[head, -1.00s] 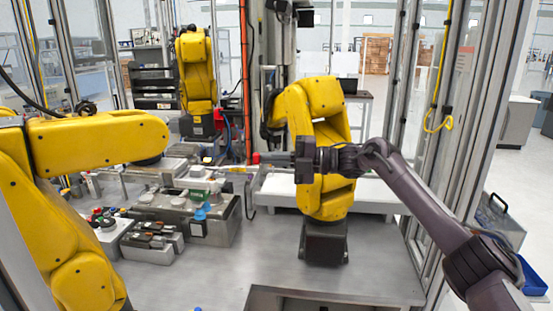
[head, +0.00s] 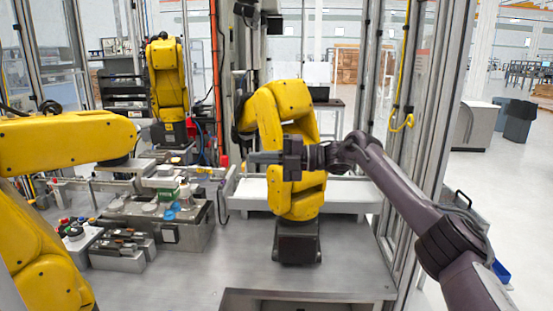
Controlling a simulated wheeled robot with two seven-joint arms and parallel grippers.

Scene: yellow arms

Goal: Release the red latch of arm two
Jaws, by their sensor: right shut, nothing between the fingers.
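A small red part (head: 223,161), which looks like the red latch, shows at the left end of the white ledge, left of the middle yellow arm (head: 290,150). It is too small to tell whether it is latched. My right gripper (head: 254,157) reaches in from the right in front of the middle yellow arm. Its fingers point left, shut and empty, with a visible gap between their tips and the red part. Its dark body hides some of the yellow arm. My left gripper is not in view.
One yellow arm (head: 65,143) stands close at the left, another (head: 167,80) at the back. Grey fixtures (head: 165,222) and a button box (head: 75,235) sit on the metal table (head: 200,275). A framed post stands right of the middle arm. The table's front middle is clear.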

